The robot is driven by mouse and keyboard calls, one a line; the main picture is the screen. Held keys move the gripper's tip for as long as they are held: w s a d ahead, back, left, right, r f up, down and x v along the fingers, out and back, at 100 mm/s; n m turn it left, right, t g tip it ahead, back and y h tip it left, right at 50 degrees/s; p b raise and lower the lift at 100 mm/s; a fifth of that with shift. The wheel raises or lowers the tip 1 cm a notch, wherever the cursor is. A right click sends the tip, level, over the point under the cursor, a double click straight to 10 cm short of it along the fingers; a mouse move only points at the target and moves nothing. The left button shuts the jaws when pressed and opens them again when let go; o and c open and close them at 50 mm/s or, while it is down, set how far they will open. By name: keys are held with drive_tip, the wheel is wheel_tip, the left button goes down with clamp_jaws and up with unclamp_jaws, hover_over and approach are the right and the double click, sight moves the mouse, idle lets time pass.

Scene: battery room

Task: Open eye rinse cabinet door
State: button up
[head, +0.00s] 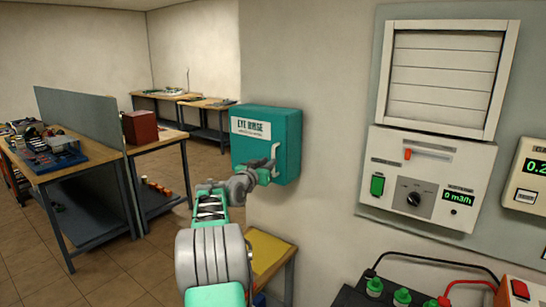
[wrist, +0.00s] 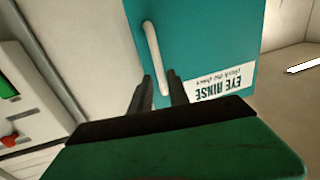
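The teal eye rinse cabinet (head: 283,125) hangs on the wall in the middle of the head view, its door shut, with a white "EYE RINSE" label (head: 251,127). Its pale upright bar handle (head: 275,153) is on the right side of the door front. In the wrist view the cabinet door (wrist: 205,40) fills the upper middle, with the handle (wrist: 151,45) slanting down towards my fingers. My gripper (wrist: 161,80) has its two dark fingers apart, one on each side of the handle's near end. I cannot tell whether they touch it. My gripper (head: 266,172) also shows at the cabinet front.
A white control panel (head: 428,186) with a louvred vent (head: 445,75) is on the wall to the right. A yellow-topped small table (head: 268,252) stands below the cabinet. Black batteries with cables are at the lower right. Workbenches stand at the left, with open floor between.

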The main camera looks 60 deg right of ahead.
sight(274, 173)
drive_tip(key=d+p, duration=0.1)
drive_tip(key=d, duration=0.4)
drive_tip(key=shift+d+p, duration=0.15)
drive_tip(key=shift+p, duration=0.15)
drive_tip(key=shift+w, duration=0.1)
drive_tip(key=shift+c, duration=0.5)
clamp_jaws()
idle(0.5)
